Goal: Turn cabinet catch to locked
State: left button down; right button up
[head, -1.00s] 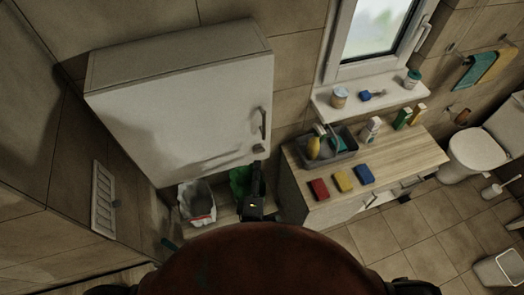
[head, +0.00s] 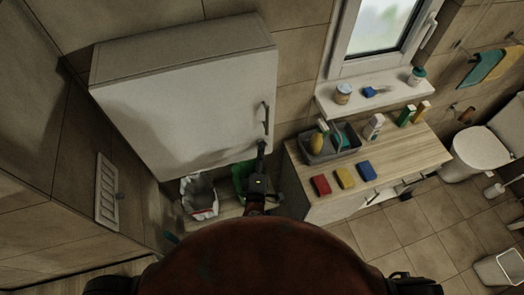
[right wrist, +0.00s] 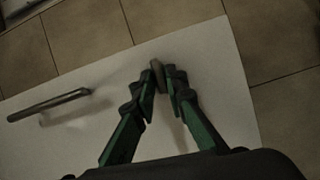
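The white wall cabinet (head: 185,110) hangs on the tiled wall at the left of the head view. Its door fills much of the right wrist view (right wrist: 100,60). The cabinet catch (right wrist: 158,70) is a small, narrow greyish-brown piece near the door's edge. My right gripper (right wrist: 164,80) has its green fingers drawn close together, one on each side of the catch, and looks shut on it. In the head view my right gripper (head: 261,150) reaches the door's lower right corner and hides the catch. My left gripper is not in view.
A bar handle (right wrist: 48,105) stands out from the door beside the catch, also seen in the head view (head: 265,118). Below are a bin with a white liner (head: 199,196) and a green item (head: 240,177). A wooden counter (head: 405,155) with sponges stands to the right.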

grip_shut()
pick_arm(q)
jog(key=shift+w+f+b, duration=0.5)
jog(key=shift+b, duration=0.05)
pick_arm(e)
jog(key=shift+n, duration=0.4)
jog(key=shift+o, duration=2.4)
grip_release()
jog(key=shift+w+d, duration=0.1)
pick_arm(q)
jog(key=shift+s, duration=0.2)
pick_arm(e)
jog(key=s, duration=0.7)
jog(key=shift+s+a, duration=0.25)
jog(key=shift+a, duration=0.1)
